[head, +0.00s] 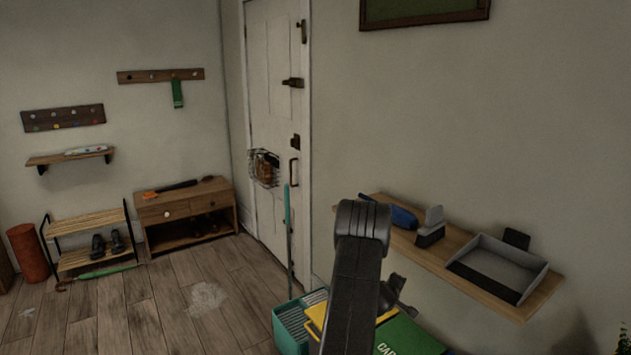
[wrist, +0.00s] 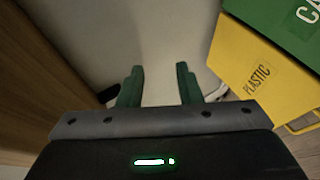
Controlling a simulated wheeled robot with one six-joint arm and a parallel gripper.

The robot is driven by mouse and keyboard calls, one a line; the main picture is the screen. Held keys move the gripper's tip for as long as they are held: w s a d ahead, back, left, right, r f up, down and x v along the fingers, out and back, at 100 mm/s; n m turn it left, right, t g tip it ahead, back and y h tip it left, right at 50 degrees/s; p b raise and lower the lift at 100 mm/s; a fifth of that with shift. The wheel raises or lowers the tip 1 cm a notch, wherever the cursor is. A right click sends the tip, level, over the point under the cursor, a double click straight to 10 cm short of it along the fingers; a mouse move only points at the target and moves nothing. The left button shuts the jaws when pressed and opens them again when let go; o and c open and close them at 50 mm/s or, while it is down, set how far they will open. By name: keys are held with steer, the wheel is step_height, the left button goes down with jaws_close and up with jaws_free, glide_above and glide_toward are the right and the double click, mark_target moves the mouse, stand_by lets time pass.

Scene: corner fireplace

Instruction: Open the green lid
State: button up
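A green lid or panel marked with letters starting "CA" (head: 408,337) is at the bottom of the head view, partly hidden by my arm and cut off by the frame edge. The green surface also shows in the top right corner of the wrist view (wrist: 268,22). It looks shut, though its far edges are out of sight. My gripper (wrist: 158,76) is open, with nothing between its fingers. It is to the left of the green surface in the wrist view and apart from it.
A yellow panel marked "PLASTIC" (wrist: 246,78) adjoins the green one. A teal bucket (head: 291,325) stands left of my arm. A wooden wall shelf (head: 458,268) holds a grey tray (head: 497,266) and a brush. Open floor (head: 170,310) lies to the left.

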steer(key=s+a+f+t+h+b, duration=0.1)
steer(key=s+a+f+b, duration=0.2)
steer(key=f+b, duration=0.3)
steer(key=s+a+f+t+b, duration=0.1)
steer(key=s+a+f+b, duration=0.2)
steer(key=b, duration=0.8)
steer(key=s+a+f+n+h+b, duration=0.1)
steer(key=s+a+f+b, duration=0.1)
steer(key=a+f+b, duration=0.5)
step_height(320, 180, down, 4)
steer(key=shift+s+f+t+h+b, duration=0.3)
steer(key=shift+s+t+b, duration=0.1)
steer(key=shift+b, duration=0.5)
steer(key=shift+a+r, duration=0.1)
